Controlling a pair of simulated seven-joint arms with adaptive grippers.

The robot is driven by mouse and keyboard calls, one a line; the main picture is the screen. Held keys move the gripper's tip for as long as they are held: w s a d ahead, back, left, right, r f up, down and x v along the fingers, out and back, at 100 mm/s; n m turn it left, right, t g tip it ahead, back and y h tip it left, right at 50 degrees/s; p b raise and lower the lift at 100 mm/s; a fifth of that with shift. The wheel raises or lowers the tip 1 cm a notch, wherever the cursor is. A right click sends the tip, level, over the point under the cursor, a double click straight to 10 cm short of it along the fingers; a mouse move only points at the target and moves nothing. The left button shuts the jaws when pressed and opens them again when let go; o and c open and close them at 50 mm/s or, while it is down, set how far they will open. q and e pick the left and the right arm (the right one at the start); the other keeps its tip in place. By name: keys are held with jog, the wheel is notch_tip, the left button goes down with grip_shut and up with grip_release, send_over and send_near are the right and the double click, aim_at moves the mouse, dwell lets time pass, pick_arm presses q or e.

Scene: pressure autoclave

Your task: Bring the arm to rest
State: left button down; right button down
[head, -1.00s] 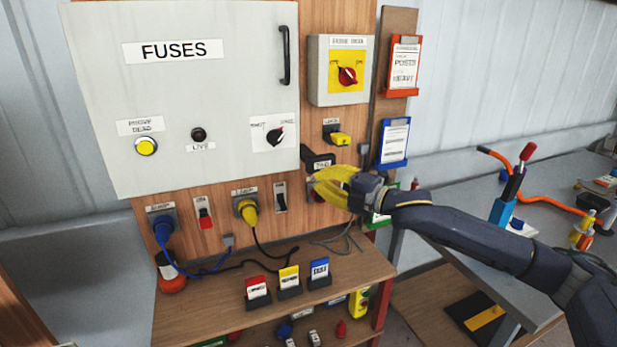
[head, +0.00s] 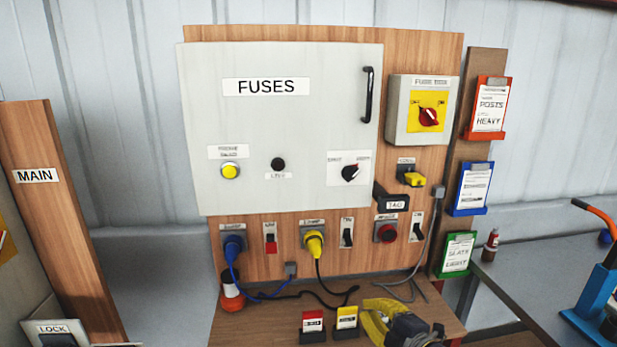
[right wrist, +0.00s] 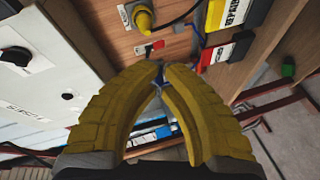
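My right gripper (head: 378,318), with yellow fingers, is low at the bottom edge of the head view, in front of the wooden shelf (head: 270,325) below the fuse panel. In the right wrist view its two fingers (right wrist: 163,72) bow outward and their tips come together, with nothing seen held between them. My left gripper is not in view. The grey FUSES cabinet (head: 300,130) is closed, above and behind the right gripper.
Blue (head: 234,243) and yellow (head: 313,243) plugs with trailing cables sit in the panel. Red (head: 312,325) and yellow (head: 347,320) cards stand on the shelf close left of the gripper. A grey bench (head: 545,290) is at right, a wooden MAIN post (head: 60,220) at left.

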jog(key=s+d+f+m+g+h, duration=0.2)
jog(key=s+d+f+m+h, duration=0.25)
jog(key=s+f, duration=0.4)
jog(key=s+d+f+m+g+h, duration=0.35)
jog(key=s+d+f, duration=0.25)
jog(key=s, duration=0.6)
jog(key=s+d+f+m+g+h, duration=0.2)
jog(key=s+d+f+m+h, duration=0.2)
jog(key=s+d+f, duration=0.45)
jog(key=s+a+f+g+y, duration=0.1)
jog(key=s+a+f, duration=0.15)
jog(key=f, duration=0.75)
jog(key=s+a+f+m+g+y, duration=0.1)
jog(key=a+f, duration=0.2)
jog(key=f, duration=0.7)
jog(key=s+a+f+y, duration=0.1)
jog(key=s+a+f, duration=0.15)
jog(key=f, duration=0.75)
jog(key=s+f+m+g+y, duration=0.1)
jog(key=s+f+m+g, duration=0.1)
jog(key=s+f, duration=1.7)
jog(key=shift+s+a+f+m+g+y, duration=0.2)
jog(key=shift+s+f+m+g+y, duration=0.15)
jog(key=shift+s+g, duration=0.25)
